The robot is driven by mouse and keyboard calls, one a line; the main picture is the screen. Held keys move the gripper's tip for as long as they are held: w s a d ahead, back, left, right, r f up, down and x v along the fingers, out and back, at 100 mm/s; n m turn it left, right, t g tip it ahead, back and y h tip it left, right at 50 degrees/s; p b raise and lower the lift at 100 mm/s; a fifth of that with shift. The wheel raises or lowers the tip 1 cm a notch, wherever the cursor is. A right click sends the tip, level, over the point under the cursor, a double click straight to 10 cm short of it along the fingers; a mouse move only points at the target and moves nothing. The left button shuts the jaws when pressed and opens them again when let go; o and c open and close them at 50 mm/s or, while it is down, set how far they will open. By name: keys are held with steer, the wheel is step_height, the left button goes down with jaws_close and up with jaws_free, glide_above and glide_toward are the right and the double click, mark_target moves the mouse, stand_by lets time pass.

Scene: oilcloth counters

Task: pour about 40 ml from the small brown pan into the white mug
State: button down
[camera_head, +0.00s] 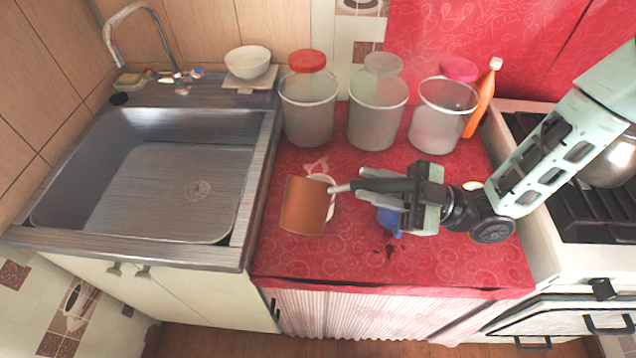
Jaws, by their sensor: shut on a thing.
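The small brown pan (304,206) is in the air over the red counter, left of my gripper. Its brown outer side faces the camera and it looks tilted; its opening and contents do not show. My gripper (364,188) is shut on the pan's handle (340,188), coming from the right. The white mug (331,208) is behind and below the pan and mostly hidden by it; only parts of its right side and rim show. I cannot see any liquid, nor whether pan and mug touch.
A blue object (390,219) lies under my gripper, partly covered. Three clear canisters (308,110) and an orange bottle (482,100) stand along the back. The sink (170,190) is left, the stove (570,190) right. The counter's front strip (330,262) is mostly clear.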

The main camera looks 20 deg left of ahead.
steer(key=shift+w+f+m+t, duration=0.15)
steer(key=shift+w+m+t, duration=0.2)
steer(key=shift+m, duration=0.25)
steer(key=shift+w+f+m+p, duration=0.15)
steer(key=shift+w+m+p, duration=0.15)
steer(key=shift+m, duration=0.1)
steer(key=shift+w, duration=0.1)
steer(key=shift+w+m+t+y+p, duration=0.35)
steer(key=shift+w+m+p, duration=0.2)
steer(key=shift+m, duration=0.25)
steer(key=shift+w+a+r+m+p, duration=0.1)
steer(key=shift+w+r+m+p, duration=0.2)
steer(key=shift+w+m, duration=0.25)
